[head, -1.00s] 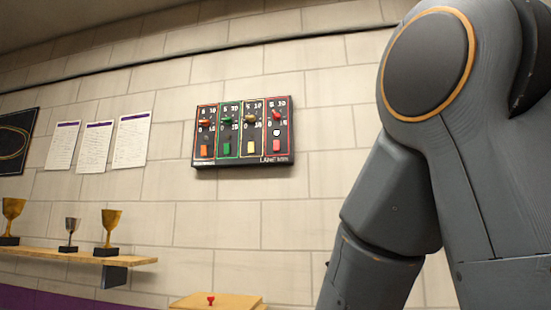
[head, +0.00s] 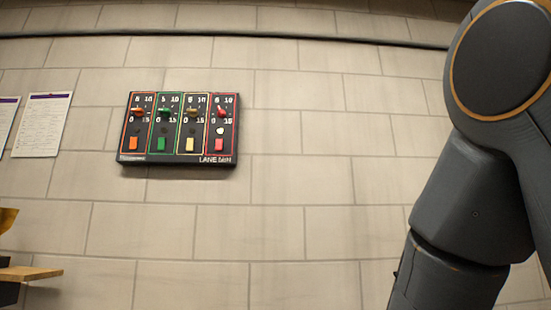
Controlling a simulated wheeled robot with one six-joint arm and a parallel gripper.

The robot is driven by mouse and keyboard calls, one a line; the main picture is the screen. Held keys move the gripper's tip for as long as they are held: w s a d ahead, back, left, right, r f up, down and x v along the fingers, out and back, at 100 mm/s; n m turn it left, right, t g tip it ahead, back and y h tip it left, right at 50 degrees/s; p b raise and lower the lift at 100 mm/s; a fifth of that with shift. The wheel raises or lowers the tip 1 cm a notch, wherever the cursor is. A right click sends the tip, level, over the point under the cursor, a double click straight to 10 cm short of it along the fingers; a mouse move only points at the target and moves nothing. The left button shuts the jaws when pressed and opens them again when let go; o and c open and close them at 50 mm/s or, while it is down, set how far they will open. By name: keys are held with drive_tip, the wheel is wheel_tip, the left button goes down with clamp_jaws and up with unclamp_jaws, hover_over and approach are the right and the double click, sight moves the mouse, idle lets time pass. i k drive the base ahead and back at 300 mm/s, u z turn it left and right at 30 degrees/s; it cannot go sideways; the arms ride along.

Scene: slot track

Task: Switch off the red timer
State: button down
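A dark timer panel (head: 179,159) hangs on the wall, left of centre in the head view, with several lanes side by side. The red timer (head: 234,130) is the rightmost lane, framed in red. Its red knob (head: 221,112) is tilted, unlike the other knobs, which lie roughly level. Below it a small round lamp (head: 220,131) shows white, and under that is a pinkish-red switch (head: 219,144). The lamps in the other lanes look dark. My gripper is out of view; only my upper arm links show at the right, apart from the panel.
The orange lane's switch (head: 132,144), green switch (head: 161,144) and yellow switch (head: 190,145) sit close beside the red one. A paper sheet (head: 41,124) hangs at the left. A wooden shelf end (head: 32,273) juts in at lower left. The wall around the panel is bare.

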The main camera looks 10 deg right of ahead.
sight(219, 143)
drive_tip(key=z, duration=1.1)
drive_tip(key=k, duration=0.85)
drive_tip(key=u, duration=1.3)
drive_tip(key=i, duration=0.5)
